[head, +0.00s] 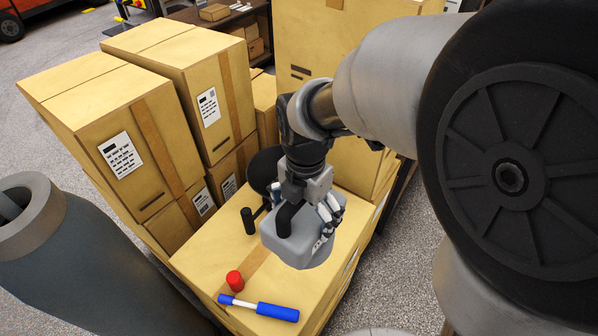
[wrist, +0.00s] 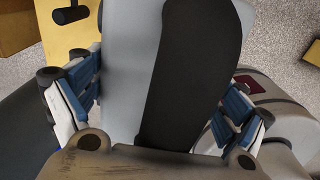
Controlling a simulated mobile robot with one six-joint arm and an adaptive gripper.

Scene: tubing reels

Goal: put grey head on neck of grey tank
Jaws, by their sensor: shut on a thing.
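A light grey, rounded block-like piece with a black strip, which I take for the grey head (head: 307,248), is held by my gripper (head: 318,218) over the near part of a cardboard box top. Whether it touches the box is unclear. In the wrist view the head (wrist: 120,65) fills the space between my fingers, with the blue and white pads against its two sides. A dark grey, tapered body with a lighter grey open ring (head: 47,205) on top stands at the left of the head view. It may be the grey tank and its neck; I cannot be sure.
Tall cardboard boxes (head: 120,150) stand behind and to the left. Grey floor shows at the far left.

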